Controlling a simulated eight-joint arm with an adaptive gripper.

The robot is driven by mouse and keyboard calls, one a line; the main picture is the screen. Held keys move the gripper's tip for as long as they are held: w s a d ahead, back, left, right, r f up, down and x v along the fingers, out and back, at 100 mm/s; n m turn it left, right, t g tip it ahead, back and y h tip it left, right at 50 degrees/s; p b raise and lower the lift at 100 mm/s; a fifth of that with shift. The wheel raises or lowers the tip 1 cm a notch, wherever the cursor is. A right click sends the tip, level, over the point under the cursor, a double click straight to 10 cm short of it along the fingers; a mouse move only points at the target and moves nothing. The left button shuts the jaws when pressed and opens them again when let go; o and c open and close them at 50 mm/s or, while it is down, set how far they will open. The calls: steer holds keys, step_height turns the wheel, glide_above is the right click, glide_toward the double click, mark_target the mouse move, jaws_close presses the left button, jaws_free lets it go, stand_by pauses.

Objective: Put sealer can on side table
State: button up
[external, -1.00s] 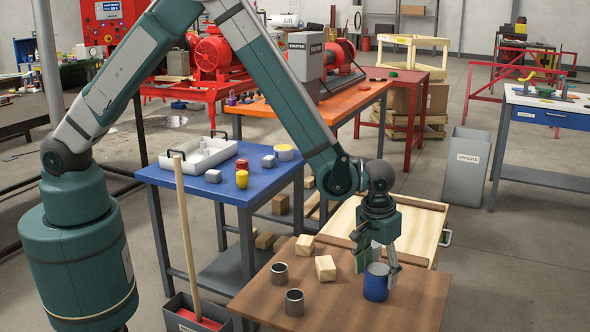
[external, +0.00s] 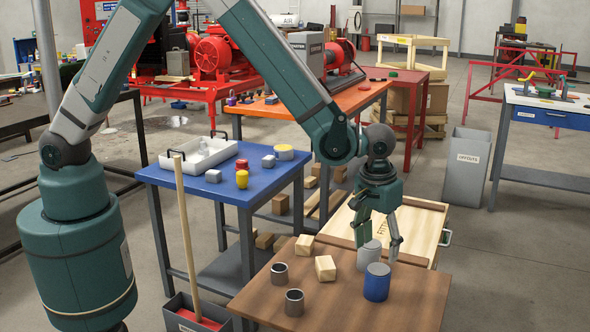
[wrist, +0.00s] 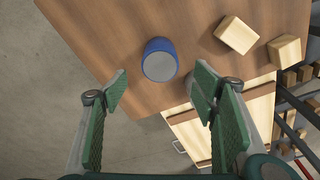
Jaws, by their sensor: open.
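A blue can (external: 376,283) with a pale grey top stands upright on the brown table (external: 335,310). A light grey can (external: 369,256) stands just behind it. No label is readable, so I cannot tell which is the sealer can. My gripper (external: 377,250) is open, its fingers over and around the grey can in the external view, contact unclear. In the wrist view, the blue can (wrist: 159,60) lies ahead of my gripper (wrist: 160,86), apart from both fingertips. The right finger mostly hides a grey shape there. I cannot tell which table is the side table.
Two dark-mouthed metal cups (external: 294,302) and two wooden blocks (external: 325,268) stand left of the cans. A blue table (external: 222,188) holds a white tray (external: 199,153), small cups and grey blocks. A wooden crate (external: 415,228) lies behind the brown table. The brown table's right side is clear.

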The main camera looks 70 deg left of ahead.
stand_by(0.5)
steer(key=s+a+r+m+t, duration=0.1)
steer(key=s+a+r, duration=0.3)
steer(key=a+r, duration=0.3)
steer(key=s+a+r+t, duration=0.1)
steer(key=s+a+r, duration=0.3)
steer(key=r, duration=0.6)
steer(key=s+a+r+m, duration=0.1)
steer(key=s+a+r, duration=0.3)
steer(key=a+r, duration=0.3)
steer(key=s+a+r+t, duration=0.1)
steer(key=s+a, duration=0.3)
steer(key=s, duration=0.4)
steer(key=s+a+r+m+t, duration=0.1)
steer(key=s+a+r, duration=0.3)
steer(key=s, duration=0.4)
steer(key=s+a+r+t, duration=0.1)
steer(key=s+a, duration=0.3)
steer(key=s, duration=0.4)
steer(key=shift+s+a+r+m+t, duration=0.3)
steer(key=shift+r+t, duration=0.1)
steer(key=shift+r, duration=0.45)
